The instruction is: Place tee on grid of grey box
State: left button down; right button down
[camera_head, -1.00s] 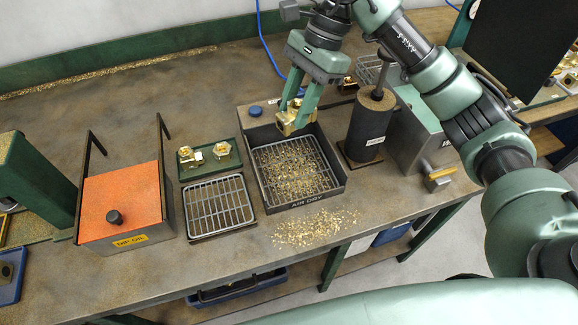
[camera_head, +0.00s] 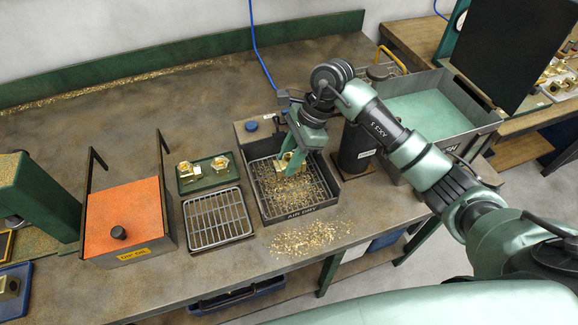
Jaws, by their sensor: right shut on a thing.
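My right gripper (camera_head: 287,166) is shut on the brass tee (camera_head: 291,161). It holds the tee over the grid of the grey "AIR DRY" box (camera_head: 290,212), toward the back of the grid. The fingers hide part of the tee, and I cannot tell whether it touches the grid. Brass chips lie scattered on the grid (camera_head: 292,193). My left gripper is not in view.
A green tray (camera_head: 209,181) with brass fittings and a wire rack (camera_head: 217,219) stand left of the box. Further left is a box with an orange lid (camera_head: 124,207). A dark cylinder (camera_head: 356,150) stands close on the right. Chips (camera_head: 312,237) litter the table in front.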

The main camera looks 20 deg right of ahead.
notch_tip(320, 180, down, 4)
jog(key=shift+f+p, duration=0.1)
jog(key=shift+p, duration=0.45)
jog(key=shift+f, duration=0.25)
jog(key=shift+f, duration=0.2)
jog(key=c, duration=1)
grip_release()
jog(key=shift+r, duration=0.1)
